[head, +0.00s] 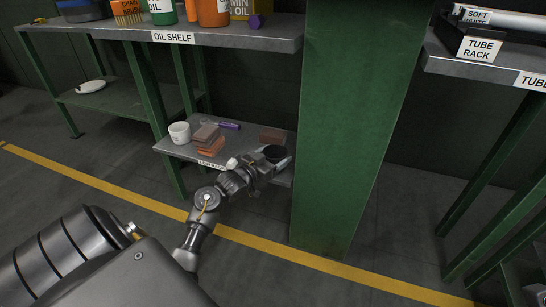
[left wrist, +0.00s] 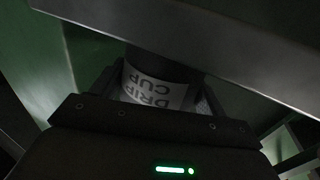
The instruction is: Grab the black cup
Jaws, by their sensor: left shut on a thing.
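The black cup (head: 274,153) is at the right end of the low shelf in the head view, next to the green post. In the left wrist view the cup (left wrist: 152,85) is dark with a white label reading "DRIP CUP", seen upside down. My left gripper (head: 268,165) reaches it from the front and is shut on it, with a finger on each side. Whether the cup's base touches the shelf is hidden. My right gripper is not in view.
The low shelf (head: 179,151) also bears a white cup (head: 179,133), brown and orange blocks (head: 207,139) and a purple tool (head: 229,125). The oil shelf (head: 240,36) overhangs it. A green post (head: 350,120) stands close on the right.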

